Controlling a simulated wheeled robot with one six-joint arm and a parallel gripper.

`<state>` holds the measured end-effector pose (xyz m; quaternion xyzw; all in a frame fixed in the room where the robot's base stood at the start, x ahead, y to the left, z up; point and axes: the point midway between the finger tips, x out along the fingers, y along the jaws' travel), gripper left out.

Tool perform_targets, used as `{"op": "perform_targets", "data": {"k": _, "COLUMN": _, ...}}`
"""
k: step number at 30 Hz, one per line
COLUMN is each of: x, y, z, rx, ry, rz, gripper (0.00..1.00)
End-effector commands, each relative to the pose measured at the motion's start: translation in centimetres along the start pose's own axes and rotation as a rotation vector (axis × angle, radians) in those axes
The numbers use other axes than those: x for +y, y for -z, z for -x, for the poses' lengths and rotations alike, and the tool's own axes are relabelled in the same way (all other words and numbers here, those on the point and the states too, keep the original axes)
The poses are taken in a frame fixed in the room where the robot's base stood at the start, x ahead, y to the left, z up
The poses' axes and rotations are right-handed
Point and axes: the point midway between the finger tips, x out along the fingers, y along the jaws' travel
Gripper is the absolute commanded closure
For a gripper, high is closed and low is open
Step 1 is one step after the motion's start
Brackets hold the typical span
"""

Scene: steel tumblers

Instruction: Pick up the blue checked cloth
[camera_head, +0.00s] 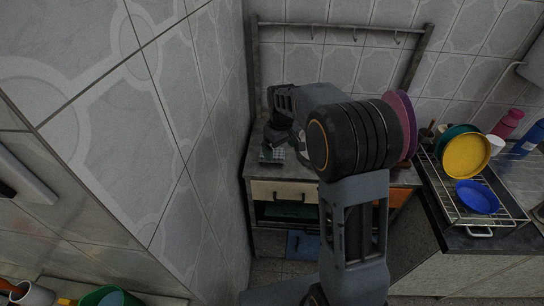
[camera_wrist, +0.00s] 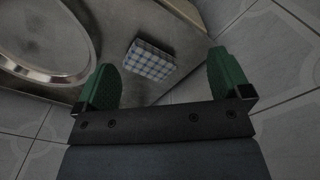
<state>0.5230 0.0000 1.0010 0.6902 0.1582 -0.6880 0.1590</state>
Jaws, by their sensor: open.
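The blue checked cloth (camera_wrist: 149,61) is a small folded block with a blue and white check. In the wrist view it lies on a grey counter (camera_wrist: 185,38), between and beyond the fingertips of my gripper (camera_wrist: 168,78). My gripper is open and empty, with green finger pads on either side of the view. The fingers appear apart from the cloth. In the head view a small checked patch, likely the cloth (camera_head: 272,156), shows near the counter's front left edge. My arm hides much of the counter there.
A round steel dish or rim (camera_wrist: 45,42) lies left of the cloth. A tiled wall (camera_wrist: 285,50) rises close on the right. In the head view a wire rack (camera_head: 483,232) holds a yellow plate (camera_head: 465,156) and a blue bowl (camera_head: 477,197). Pink plates (camera_head: 407,112) stand behind my arm.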

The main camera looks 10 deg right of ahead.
Motion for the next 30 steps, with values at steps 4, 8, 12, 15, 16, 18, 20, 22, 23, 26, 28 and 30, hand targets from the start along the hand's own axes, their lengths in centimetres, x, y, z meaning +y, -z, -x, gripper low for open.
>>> {"op": "perform_targets", "data": {"k": 4, "x": 2.6, "y": 5.2, "z": -1.6, "rx": -0.021, "ry": 0.014, "rz": 0.279, "gripper": 0.04}}
{"op": "perform_targets", "data": {"k": 8, "x": 3.9, "y": 7.9, "z": 0.2, "rx": 0.001, "ry": -0.001, "rz": 0.521, "gripper": 0.04}}
{"op": "perform_targets", "data": {"k": 12, "x": 4.1, "y": 8.3, "z": 2.4, "rx": 0.010, "ry": -0.010, "rz": 0.702, "gripper": 0.04}}
{"op": "perform_targets", "data": {"k": 15, "x": 4.0, "y": 8.0, "z": 2.1, "rx": -0.003, "ry": 0.003, "rz": 0.770, "gripper": 0.04}}
{"op": "perform_targets", "data": {"k": 16, "x": 4.0, "y": 7.9, "z": 1.9, "rx": -0.004, "ry": 0.005, "rz": 0.783, "gripper": 0.04}}
{"op": "perform_targets", "data": {"k": 18, "x": 4.0, "y": 7.9, "z": 1.0, "rx": -0.006, "ry": 0.007, "rz": 0.800, "gripper": 0.04}}
{"op": "perform_targets", "data": {"k": 20, "x": 4.0, "y": 7.9, "z": 0.0, "rx": -0.006, "ry": 0.008, "rz": 0.806, "gripper": 0.04}}
{"op": "perform_targets", "data": {"k": 22, "x": 4.0, "y": 7.9, "z": -1.3, "rx": -0.006, "ry": 0.007, "rz": 0.807, "gripper": 0.04}}
{"op": "perform_targets", "data": {"k": 23, "x": 4.0, "y": 7.9, "z": -1.8, "rx": -0.006, "ry": 0.008, "rz": 0.806, "gripper": 0.04}}
{"op": "perform_targets", "data": {"k": 26, "x": 3.9, "y": 7.9, "z": -3.5, "rx": -0.005, "ry": 0.006, "rz": 0.805, "gripper": 0.04}}
{"op": "perform_targets", "data": {"k": 28, "x": 4.0, "y": 7.9, "z": -4.5, "rx": -0.004, "ry": 0.006, "rz": 0.805, "gripper": 0.04}}
{"op": "perform_targets", "data": {"k": 30, "x": 4.0, "y": 7.9, "z": -5.2, "rx": -0.004, "ry": 0.005, "rz": 0.805, "gripper": 0.04}}
